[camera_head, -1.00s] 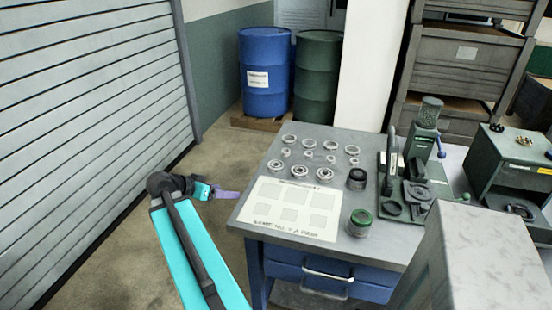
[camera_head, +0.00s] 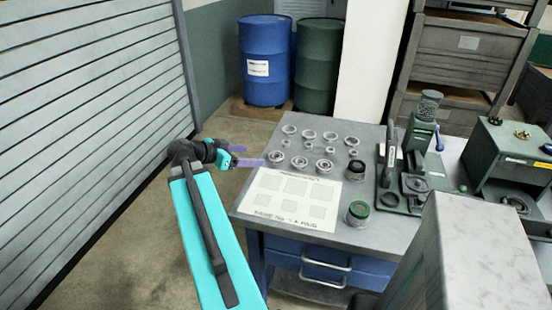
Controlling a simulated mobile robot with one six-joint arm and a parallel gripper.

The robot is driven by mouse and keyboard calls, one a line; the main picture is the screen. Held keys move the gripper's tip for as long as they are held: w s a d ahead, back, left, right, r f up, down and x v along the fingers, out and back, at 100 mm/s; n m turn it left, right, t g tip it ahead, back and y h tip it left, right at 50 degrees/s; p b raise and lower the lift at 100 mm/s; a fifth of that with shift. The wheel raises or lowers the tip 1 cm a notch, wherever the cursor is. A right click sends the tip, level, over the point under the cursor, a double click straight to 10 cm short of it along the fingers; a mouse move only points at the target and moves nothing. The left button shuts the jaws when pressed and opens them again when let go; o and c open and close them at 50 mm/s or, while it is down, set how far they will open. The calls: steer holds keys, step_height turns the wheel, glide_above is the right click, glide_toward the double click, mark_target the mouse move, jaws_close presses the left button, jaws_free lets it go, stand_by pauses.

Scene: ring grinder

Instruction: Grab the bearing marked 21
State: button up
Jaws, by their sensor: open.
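Several silver ring bearings stand in rows at the back left of the grey table (camera_head: 375,228). Smaller rings (camera_head: 286,143) lie in a middle row, and wider rings (camera_head: 309,135) at the back. No number is readable, so I cannot tell which bearing is marked 21. My gripper (camera_head: 254,157) is open and empty, its purple fingers at the table's left edge, just left of the front row and apart from it.
A white printed sheet (camera_head: 262,201) with grey squares lies in front of the bearings. A black jar (camera_head: 356,170) and a green-topped jar (camera_head: 358,213) stand right of it. A green press machine (camera_head: 417,155) stands farther right. Blue and green barrels stand behind.

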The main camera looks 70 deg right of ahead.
steer(key=p, duration=0.2)
glide_toward(279, 156)
steer(key=shift+s+d+f, duration=0.15)
steer(key=shift+d+f, duration=0.35)
steer(key=shift+f, duration=0.15)
steer(key=shift+s+d, duration=0.2)
steer(key=shift+d, duration=0.2)
steer(key=p+x, duration=0.2)
steer(key=x, duration=0.1)
steer(key=shift+s+d, duration=0.15)
steer(key=shift+d, duration=0.05)
steer(key=shift+s+d+f, duration=0.2)
steer(key=shift+d+f, duration=0.05)
steer(key=shift+f, duration=0.1)
steer(key=c, duration=1.3)
